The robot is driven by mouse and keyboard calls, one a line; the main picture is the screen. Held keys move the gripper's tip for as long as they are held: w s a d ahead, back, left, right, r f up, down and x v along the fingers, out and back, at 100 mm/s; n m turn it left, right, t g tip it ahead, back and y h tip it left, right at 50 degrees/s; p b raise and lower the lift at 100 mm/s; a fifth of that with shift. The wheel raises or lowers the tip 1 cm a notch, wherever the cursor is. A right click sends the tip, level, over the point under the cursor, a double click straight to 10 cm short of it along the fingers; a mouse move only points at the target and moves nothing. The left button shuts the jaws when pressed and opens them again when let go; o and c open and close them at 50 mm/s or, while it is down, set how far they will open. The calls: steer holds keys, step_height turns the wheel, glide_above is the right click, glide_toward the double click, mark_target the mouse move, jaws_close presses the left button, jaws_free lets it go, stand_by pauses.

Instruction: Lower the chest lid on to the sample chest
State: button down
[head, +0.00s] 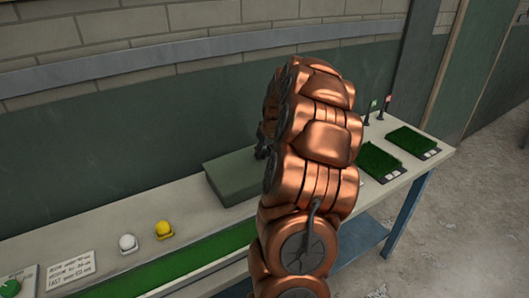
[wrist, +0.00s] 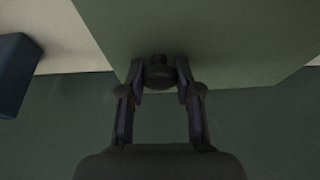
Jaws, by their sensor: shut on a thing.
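The chest lid (wrist: 215,40) is a flat green panel filling the top of the wrist view. My gripper (wrist: 160,75) is shut on the dark round knob on the lid, with one finger on each side. In the head view the green sample chest (head: 232,180) is a low box on the bench, left of my copper arm. The arm hides its right part. My gripper (head: 262,143) shows only as a small dark part at the arm's left edge, over the green box. I cannot make out whether lid and chest touch.
The bench (head: 110,223) carries a white ball (head: 128,242), a yellow ball (head: 163,228), a sign card (head: 71,268) and a green strip (head: 185,265) on the left. Turf samples (head: 412,141) and small flags (head: 387,103) are on the right. A dark blue block (wrist: 14,70) is left of the lid.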

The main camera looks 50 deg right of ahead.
stand_by(0.4)
steer(key=c, duration=0.7)
jaws_free()
steer(key=v, duration=1.2)
steer(key=shift+a, duration=0.1)
